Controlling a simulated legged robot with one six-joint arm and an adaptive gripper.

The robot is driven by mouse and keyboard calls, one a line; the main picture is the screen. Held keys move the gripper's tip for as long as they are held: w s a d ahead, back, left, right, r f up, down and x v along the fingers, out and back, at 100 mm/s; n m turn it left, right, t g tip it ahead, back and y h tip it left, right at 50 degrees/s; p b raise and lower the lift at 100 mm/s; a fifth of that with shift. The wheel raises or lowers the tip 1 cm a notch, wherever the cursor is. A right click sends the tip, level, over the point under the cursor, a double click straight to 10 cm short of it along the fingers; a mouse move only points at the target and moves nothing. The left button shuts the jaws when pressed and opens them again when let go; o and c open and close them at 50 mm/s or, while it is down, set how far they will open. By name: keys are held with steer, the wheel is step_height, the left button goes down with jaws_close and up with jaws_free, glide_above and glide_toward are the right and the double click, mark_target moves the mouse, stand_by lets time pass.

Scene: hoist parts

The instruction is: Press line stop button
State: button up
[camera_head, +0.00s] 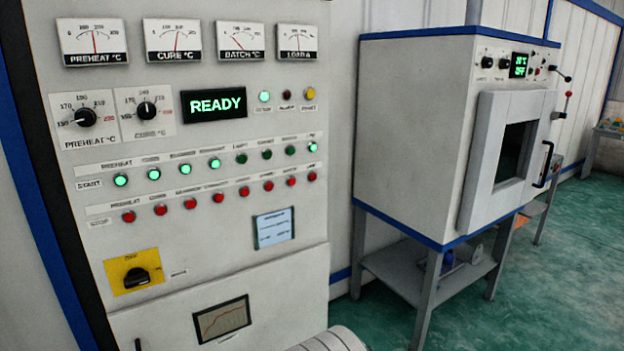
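A light grey control panel (232,268) fills the left of the view. Its lower button row, labelled as the stop row, holds several red buttons. The rightmost red button (313,175) sits in the column whose small label seems to read LINE. Above it, the rightmost green button (313,147) of the start row glows brightly. Several green buttons at the left of that row also glow, while some towards the right look darker. A green READY display (214,104) is lit above the rows. My gripper is not in view, and nothing covers the buttons.
A yellow-backed rotary switch (134,272) and a chart screen (222,319) are lower on the panel. A white oven (408,136) stands on a table to the right. A ribbed pale cylinder, probably part of my arm, shows at the bottom edge. Green floor lies right.

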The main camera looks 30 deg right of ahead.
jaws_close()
